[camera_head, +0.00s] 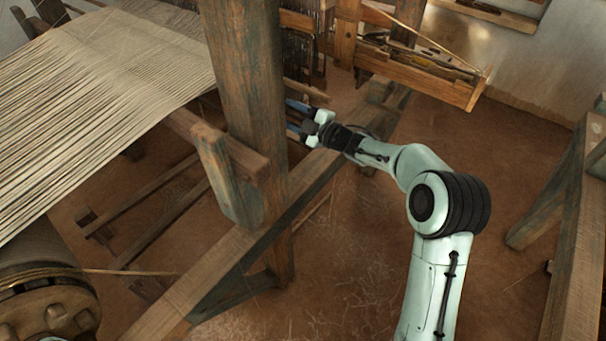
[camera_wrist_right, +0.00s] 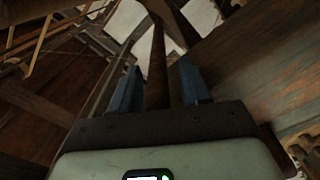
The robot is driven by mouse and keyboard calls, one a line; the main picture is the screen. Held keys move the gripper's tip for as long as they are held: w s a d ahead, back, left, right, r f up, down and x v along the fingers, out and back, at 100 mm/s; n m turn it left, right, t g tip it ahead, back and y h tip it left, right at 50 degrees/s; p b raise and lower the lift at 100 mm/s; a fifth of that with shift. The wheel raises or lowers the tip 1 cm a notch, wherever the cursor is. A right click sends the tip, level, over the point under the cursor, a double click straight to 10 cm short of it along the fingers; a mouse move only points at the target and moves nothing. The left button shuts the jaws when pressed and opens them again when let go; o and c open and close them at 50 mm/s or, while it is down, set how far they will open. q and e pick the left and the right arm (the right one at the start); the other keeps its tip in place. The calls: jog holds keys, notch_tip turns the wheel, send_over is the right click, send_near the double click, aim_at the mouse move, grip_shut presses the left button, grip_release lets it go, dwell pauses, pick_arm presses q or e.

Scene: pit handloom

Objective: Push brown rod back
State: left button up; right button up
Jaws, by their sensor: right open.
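A brown rod (camera_wrist_right: 156,62) runs up between the two blue fingers of my right gripper in the right wrist view. My right gripper (camera_head: 291,118) is open beside the thick wooden post in the head view, its fingers pointing left. In the wrist view gaps show between the rod and both fingers, and the jaws are not closed on it. I cannot tell whether the rod touches the palm. A short brown bar (camera_head: 306,90) shows just above the gripper in the head view; I cannot tell whether it is the same rod. My left gripper is not in view.
The upright post (camera_head: 248,90) stands close left of my gripper. A long beam (camera_head: 225,262) runs diagonally below it. Pale warp threads (camera_head: 100,60) stretch at the left. A wooden tray (camera_head: 425,70) is at the back right. The earthen floor (camera_head: 510,140) is open at the right.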

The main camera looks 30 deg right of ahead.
jog(key=w+d+b+v, duration=0.1)
jog(key=d+v, duration=0.1)
jog(key=v, duration=1.1)
jog(key=w+a+f+m+g+h, duration=0.1)
jog(key=a+f+m+h, duration=0.1)
jog(key=f+m, duration=0.3)
jog(key=w+a+f+m+g+h, duration=0.1)
jog(key=f+m+h, duration=0.1)
jog(key=f, duration=0.6)
pick_arm(q)
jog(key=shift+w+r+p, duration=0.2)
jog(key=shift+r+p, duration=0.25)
jog(key=shift+p, duration=0.25)
pick_arm(e)
jog(key=s+a+f+m+g, duration=0.2)
jog(key=s+a+f, duration=0.1)
jog(key=f, duration=0.3)
jog(key=s+a+f+m+g+h, duration=0.1)
jog(key=s+a+f+m+g, duration=0.1)
jog(key=f, duration=0.5)
jog(key=shift+s+a+g, duration=0.4)
jog(key=shift+a+g, duration=0.3)
jog(key=shift+a, duration=0.7)
jog(key=shift+f, duration=0.15)
